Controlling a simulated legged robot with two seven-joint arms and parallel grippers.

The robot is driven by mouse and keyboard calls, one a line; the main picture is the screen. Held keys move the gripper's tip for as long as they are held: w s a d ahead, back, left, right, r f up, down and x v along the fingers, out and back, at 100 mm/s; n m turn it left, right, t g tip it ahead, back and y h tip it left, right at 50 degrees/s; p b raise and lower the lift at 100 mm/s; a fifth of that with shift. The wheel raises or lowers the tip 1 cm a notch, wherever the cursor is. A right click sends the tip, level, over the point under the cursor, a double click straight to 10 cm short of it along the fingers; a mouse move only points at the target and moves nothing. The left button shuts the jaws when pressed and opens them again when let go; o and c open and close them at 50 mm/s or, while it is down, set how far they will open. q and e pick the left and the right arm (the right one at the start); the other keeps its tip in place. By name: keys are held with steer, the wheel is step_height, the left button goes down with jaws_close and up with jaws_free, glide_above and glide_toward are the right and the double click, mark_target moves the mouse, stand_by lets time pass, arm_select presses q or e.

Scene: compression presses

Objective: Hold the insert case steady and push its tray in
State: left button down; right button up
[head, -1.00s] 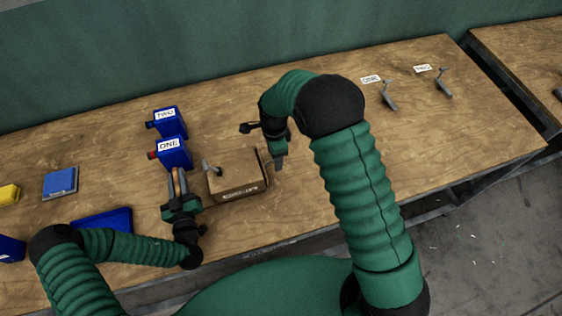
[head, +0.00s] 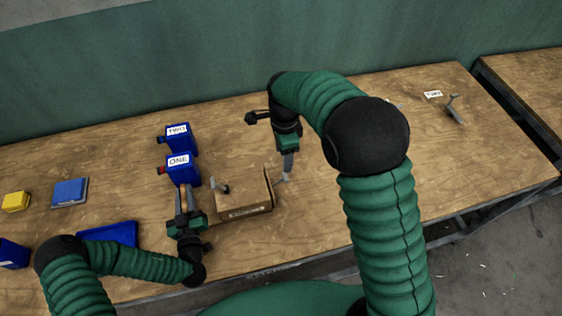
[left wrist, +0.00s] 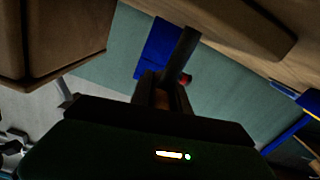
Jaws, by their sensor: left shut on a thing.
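The insert case (head: 243,196) is a brown box with a label on its front, lying on the bench in the head view. It probably also shows as the brown block in the left wrist view (left wrist: 52,40). A small grey lever stands on its top. The tray is hard to tell from the case; a thin dark edge shows at its right side. My left gripper (head: 184,198) is left of the case, shut on a small orange-brown piece (left wrist: 163,98). My right gripper (head: 287,172) points down at the case's right side; its jaw gap is unclear.
Blue units marked ONE (head: 181,171) and TWO (head: 178,138) stand behind my left gripper. A blue tray (head: 110,231), a blue block (head: 69,192) and a yellow block (head: 16,201) lie left. A grey lever (head: 455,110) is far right. Bench behind the case is clear.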

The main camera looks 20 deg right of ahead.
arm_select(q)
steer(key=c, duration=1.2)
jaws_free()
steer(key=shift+o, duration=0.2)
